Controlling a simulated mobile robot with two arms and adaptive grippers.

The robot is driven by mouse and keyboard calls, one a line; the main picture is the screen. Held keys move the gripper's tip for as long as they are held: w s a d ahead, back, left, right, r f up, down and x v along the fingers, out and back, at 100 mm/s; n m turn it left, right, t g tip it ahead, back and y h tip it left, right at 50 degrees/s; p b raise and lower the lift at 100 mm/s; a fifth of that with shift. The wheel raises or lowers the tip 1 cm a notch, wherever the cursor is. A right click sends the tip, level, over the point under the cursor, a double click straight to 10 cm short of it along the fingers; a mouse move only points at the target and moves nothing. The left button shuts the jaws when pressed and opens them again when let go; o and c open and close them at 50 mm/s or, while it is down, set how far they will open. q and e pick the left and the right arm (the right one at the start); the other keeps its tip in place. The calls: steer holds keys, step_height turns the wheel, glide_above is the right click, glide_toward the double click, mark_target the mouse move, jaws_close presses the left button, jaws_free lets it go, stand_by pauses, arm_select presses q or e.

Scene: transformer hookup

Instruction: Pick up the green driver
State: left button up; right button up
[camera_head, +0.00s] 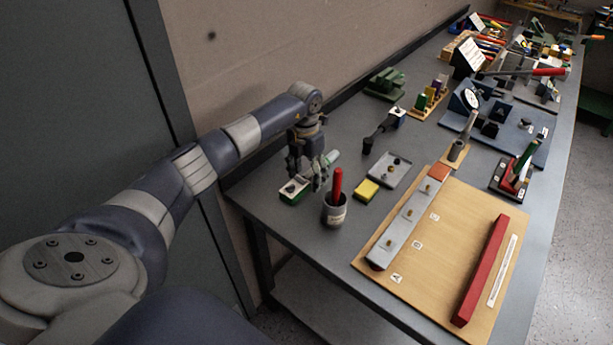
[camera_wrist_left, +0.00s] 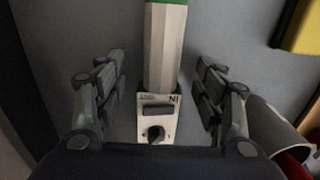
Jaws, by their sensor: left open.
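My left gripper (camera_head: 308,186) is open and points down over the table's near left corner. In the left wrist view its fingers (camera_wrist_left: 152,92) stand apart on both sides of a pale, faceted bar with green edges (camera_wrist_left: 163,50); I see no contact. The bar's pale green end also shows in the head view (camera_head: 332,157). Below it is a small green-and-white box (camera_head: 294,191) with a dark knob, also in the wrist view (camera_wrist_left: 156,118). I cannot tell whether bar and box are joined. A dark green stick (camera_head: 525,157) leans in a red stand at the right.
A grey cup (camera_head: 335,211) with a red handle (camera_head: 338,183) stands close right of the gripper. A yellow block (camera_head: 366,190) and a grey tray (camera_head: 391,169) lie beyond. A wooden board (camera_head: 440,255) fills the table's front right. The wall is behind.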

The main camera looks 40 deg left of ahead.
mark_target(307, 174)
arm_select(q)
steer(key=c, duration=1.3)
steer(key=shift+r, duration=0.2)
steer(key=shift+c, duration=0.3)
steer(key=shift+w+r, duration=0.1)
steer(key=shift+r, duration=0.25)
step_height(307, 174, up, 9)
steer(key=b, duration=0.3)
arm_select(e)
steer(key=f, duration=0.1)
steer(key=s+f, duration=0.1)
steer(key=f, duration=0.1)
steer(key=shift+s, duration=0.3)
arm_select(q)
steer(key=o, duration=0.5)
steer(key=c, duration=0.5)
